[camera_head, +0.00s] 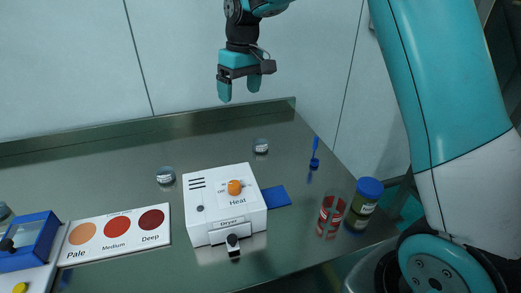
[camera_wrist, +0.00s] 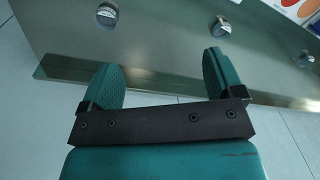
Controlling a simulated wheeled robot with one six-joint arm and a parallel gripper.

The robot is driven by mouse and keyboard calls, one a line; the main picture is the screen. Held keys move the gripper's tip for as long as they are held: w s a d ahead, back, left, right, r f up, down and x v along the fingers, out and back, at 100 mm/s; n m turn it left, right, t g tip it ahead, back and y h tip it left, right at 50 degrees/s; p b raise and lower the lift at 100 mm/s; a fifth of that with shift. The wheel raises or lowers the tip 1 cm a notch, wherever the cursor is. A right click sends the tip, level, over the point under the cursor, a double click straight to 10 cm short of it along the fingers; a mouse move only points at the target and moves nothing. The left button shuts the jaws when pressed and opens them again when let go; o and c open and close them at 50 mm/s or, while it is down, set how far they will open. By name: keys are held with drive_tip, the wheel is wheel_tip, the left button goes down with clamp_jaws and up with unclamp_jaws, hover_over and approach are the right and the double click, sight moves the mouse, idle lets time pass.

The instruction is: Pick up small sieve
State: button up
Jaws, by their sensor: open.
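Small round metal pieces with pale labels, which may be sieves, sit apart on the steel table. One is near the back right (camera_head: 261,146), one is left of the white dryer (camera_head: 166,175), and one is cut off at the left edge (camera_head: 4,211). I cannot tell which is the small sieve. The wrist view shows round metal pieces at the top middle (camera_wrist: 220,27) and at the right edge (camera_wrist: 303,58). My gripper (camera_head: 239,88) is open and empty, high above the back of the table. Its teal fingers are spread wide in the wrist view (camera_wrist: 160,80).
A white dryer box (camera_head: 207,219) with an orange knob stands mid-table. A colour chart (camera_head: 115,235) and a blue-topped device (camera_head: 30,242) are at left. A blue tool (camera_head: 314,155), a red-marked clear cup (camera_head: 332,215) and a blue-lidded jar (camera_head: 363,205) stand at right.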

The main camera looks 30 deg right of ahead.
drive_tip(key=w+d+f+m, duration=0.2)
drive_tip(key=w+d+f, duration=0.7)
drive_tip(key=w+d, duration=0.1)
drive_tip(key=p, duration=0.2)
hover_over(260, 142)
drive_tip(key=s+a, duration=0.1)
drive_tip(key=shift+h, duration=0.4)
wheel_tip(260, 142, down, 10)
drive_tip(key=shift+s+a+f, duration=0.1)
drive_tip(key=shift+a+f, duration=0.05)
drive_tip(key=shift+f, duration=0.1)
drive_tip(key=shift+s+f+p, duration=0.15)
drive_tip(key=shift+f+p, duration=0.65)
drive_tip(key=shift+f, duration=0.8)
drive_tip(key=shift+s+f+p, duration=0.1)
drive_tip(key=shift+f+p, duration=0.7)
drive_tip(key=shift+f, duration=0.75)
drive_tip(key=shift+c, duration=0.5)
drive_tip(key=c, duration=0.9)
